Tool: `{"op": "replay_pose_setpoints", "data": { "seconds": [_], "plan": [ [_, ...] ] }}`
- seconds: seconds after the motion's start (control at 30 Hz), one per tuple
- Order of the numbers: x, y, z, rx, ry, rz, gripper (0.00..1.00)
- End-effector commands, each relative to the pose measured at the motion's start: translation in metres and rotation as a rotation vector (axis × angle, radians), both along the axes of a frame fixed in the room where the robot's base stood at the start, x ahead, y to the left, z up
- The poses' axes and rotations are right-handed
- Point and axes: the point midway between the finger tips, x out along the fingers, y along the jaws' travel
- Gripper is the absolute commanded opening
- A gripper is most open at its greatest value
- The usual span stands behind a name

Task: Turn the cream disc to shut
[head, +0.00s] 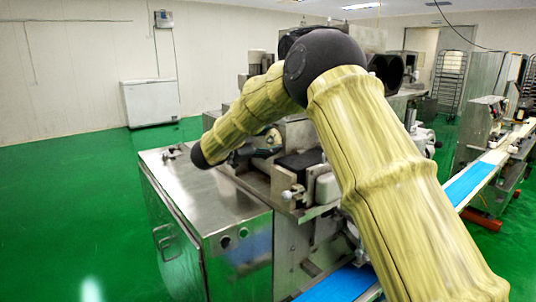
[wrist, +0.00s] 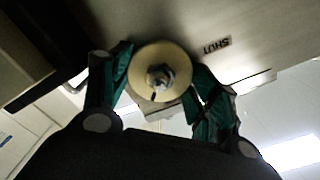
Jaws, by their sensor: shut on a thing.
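The cream disc (wrist: 146,88) shows in the wrist view, upper middle, with a metal nut or bolt (wrist: 160,77) at its centre and a short dark mark just below that. It is mounted on a flat metal panel (wrist: 205,22). A label reading SHUT (wrist: 217,46) is on the panel to the right of the disc and appears upside down. My gripper (wrist: 160,88) has its green fingers on either side of the disc, shut on its rim. In the head view my arm hides the disc and the gripper.
The steel machine cabinet (head: 185,205) stands under my arm in the head view. Blue conveyor belts (head: 470,184) run at the right. A white chest (head: 150,102) stands against the far wall. The green floor (head: 70,200) at the left is clear.

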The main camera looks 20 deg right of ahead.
Motion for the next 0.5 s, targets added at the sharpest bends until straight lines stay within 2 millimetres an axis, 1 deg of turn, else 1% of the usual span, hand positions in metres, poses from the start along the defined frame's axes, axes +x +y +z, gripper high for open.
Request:
{"op": "replay_pose_setpoints", "data": {
  "seconds": [0.03, 0.5],
  "plan": [
    [0.0001, -0.0001, -0.0081, 0.012, -0.031, 0.001, 0.37],
    [-0.0001, -0.0003, -0.0082, 0.127, -0.348, -0.001, 0.37]
  ]
}}
